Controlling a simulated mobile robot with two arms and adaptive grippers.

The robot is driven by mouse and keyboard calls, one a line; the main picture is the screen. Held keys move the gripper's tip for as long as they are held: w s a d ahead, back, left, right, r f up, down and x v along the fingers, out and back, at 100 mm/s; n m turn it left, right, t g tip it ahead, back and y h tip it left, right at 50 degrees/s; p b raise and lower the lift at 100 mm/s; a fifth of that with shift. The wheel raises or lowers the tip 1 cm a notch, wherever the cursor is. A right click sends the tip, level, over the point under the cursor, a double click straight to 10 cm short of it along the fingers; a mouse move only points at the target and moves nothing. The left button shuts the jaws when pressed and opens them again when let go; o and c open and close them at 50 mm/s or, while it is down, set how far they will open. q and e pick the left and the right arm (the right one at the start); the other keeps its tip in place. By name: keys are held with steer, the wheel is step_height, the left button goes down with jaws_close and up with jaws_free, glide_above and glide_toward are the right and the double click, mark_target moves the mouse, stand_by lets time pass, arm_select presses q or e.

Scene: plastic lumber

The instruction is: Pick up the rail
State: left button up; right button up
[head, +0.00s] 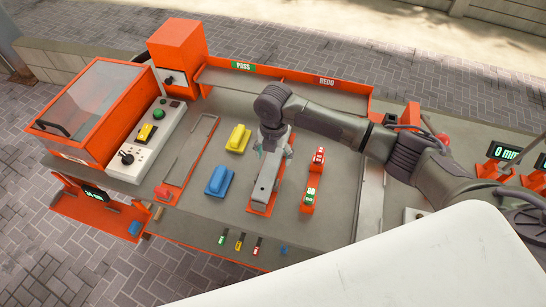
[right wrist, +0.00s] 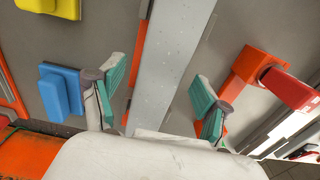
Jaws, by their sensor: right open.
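The rail is a grey bar (head: 264,186) lying over an orange holder (head: 259,209) on the grey bench, right of the yellow and blue blocks. My right gripper (head: 272,153) is over the far part of the rail, pointing down. In the right wrist view the rail (right wrist: 175,60) runs lengthwise between the two teal-padded fingers of my open right gripper (right wrist: 160,92). A gap shows between each pad and the rail. My left gripper is in neither view.
A yellow block (head: 238,138) and a blue block (head: 220,180) stand left of the rail. The orange-framed tray marked PASS and REDO (head: 285,78) is behind. Small coloured pieces (head: 239,240) lie near the front edge.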

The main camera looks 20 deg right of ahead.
steer(key=shift+f, duration=0.3)
steer(key=shift+r, duration=0.1)
jaws_close()
